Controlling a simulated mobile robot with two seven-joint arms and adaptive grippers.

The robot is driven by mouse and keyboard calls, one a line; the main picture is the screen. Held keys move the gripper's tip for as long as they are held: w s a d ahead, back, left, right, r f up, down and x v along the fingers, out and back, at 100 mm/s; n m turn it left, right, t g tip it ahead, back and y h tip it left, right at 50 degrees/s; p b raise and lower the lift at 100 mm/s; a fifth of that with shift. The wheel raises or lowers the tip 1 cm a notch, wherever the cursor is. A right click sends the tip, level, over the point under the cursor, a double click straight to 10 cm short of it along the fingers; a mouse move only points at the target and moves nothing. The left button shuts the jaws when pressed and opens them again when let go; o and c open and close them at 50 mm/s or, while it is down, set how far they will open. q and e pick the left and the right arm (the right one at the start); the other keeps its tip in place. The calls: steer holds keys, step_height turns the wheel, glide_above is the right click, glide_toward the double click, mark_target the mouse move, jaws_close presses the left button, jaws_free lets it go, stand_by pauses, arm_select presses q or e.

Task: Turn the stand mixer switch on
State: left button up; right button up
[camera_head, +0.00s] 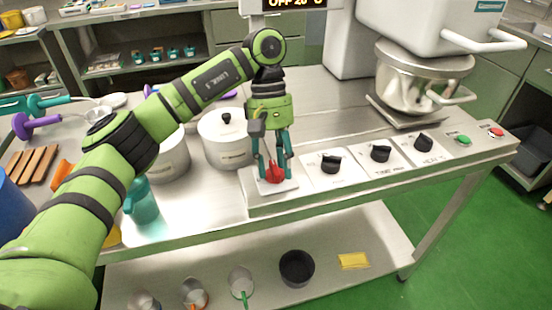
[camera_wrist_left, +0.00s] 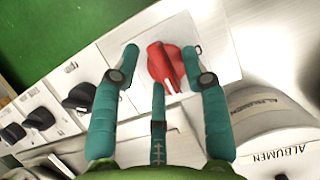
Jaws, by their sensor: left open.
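The red switch knob (camera_head: 274,174) sits on a white plate at the left end of the control strip (camera_head: 300,184). In the left wrist view the red knob (camera_wrist_left: 165,66) lies between the fingertips of my left gripper (camera_wrist_left: 166,70). My left gripper (camera_head: 272,170) points down over the knob with its teal fingers open on either side of it; I cannot tell whether they touch it. The stand mixer (camera_head: 425,25) with its steel bowl (camera_head: 415,80) stands at the back right. My right gripper is not in view.
Black knobs (camera_head: 331,163) and green (camera_head: 463,140) and red buttons (camera_head: 496,132) line the strip to the right. White pots (camera_head: 226,138) stand close behind and left of the gripper, one labelled albumen (camera_wrist_left: 268,125). A teal bottle (camera_head: 143,208) is near the front edge.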

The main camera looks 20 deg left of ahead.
arm_select(q)
steer(key=v, duration=1.2)
stand_by(0.3)
